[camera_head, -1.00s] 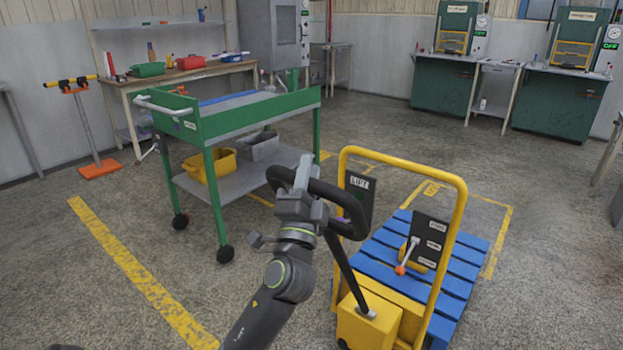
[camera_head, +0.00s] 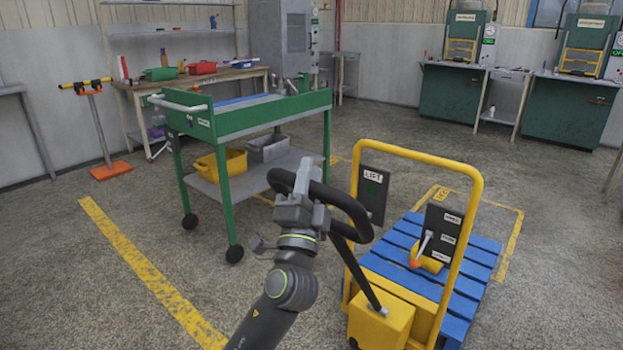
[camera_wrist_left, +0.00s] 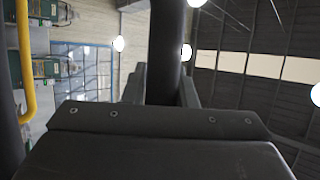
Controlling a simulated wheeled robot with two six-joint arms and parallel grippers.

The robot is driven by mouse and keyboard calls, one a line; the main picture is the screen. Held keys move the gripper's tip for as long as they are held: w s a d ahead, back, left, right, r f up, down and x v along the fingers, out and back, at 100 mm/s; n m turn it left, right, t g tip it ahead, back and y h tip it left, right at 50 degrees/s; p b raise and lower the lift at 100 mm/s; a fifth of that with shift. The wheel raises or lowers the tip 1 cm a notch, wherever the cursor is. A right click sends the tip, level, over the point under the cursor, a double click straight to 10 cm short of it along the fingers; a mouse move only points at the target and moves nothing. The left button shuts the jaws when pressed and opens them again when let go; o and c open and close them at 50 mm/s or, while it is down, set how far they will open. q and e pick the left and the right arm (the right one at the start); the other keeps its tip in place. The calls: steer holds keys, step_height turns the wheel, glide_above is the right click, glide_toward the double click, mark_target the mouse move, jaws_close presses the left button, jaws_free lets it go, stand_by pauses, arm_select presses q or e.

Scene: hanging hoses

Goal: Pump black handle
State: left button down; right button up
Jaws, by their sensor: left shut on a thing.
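The black handle (camera_head: 345,203) is a looped bar on top of a black shaft (camera_head: 362,272) that rises at a tilt from the yellow pump box (camera_head: 382,322) of the pallet jack. My left gripper (camera_head: 303,183) is shut on the far-left part of the handle loop. In the left wrist view the black bar (camera_wrist_left: 167,50) runs between the two fingers of my left gripper (camera_wrist_left: 160,92). My right gripper is not in view.
A yellow frame (camera_head: 478,200) with a LIFT panel (camera_head: 372,195) and a small orange-tipped lever (camera_head: 420,250) stands beside the handle. A blue pallet (camera_head: 470,270) lies behind. A green cart (camera_head: 262,120) stands to the left.

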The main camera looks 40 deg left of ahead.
arm_select(q)
steer(key=shift+s, duration=0.1)
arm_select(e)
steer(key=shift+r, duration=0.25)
arm_select(q)
steer(key=c, duration=1.2)
jaws_free()
steer(key=shift+a, duration=0.1)
steer(key=shift+o, duration=0.2)
steer(key=shift+s+f, duration=0.25)
steer(key=shift+f, duration=0.05)
steer(key=b+v, duration=0.6)
steer(key=v, duration=1)
steer(key=shift+s+d+f+b, duration=0.15)
steer(key=shift+s+d+b, duration=0.1)
steer(key=shift+d+b, duration=0.1)
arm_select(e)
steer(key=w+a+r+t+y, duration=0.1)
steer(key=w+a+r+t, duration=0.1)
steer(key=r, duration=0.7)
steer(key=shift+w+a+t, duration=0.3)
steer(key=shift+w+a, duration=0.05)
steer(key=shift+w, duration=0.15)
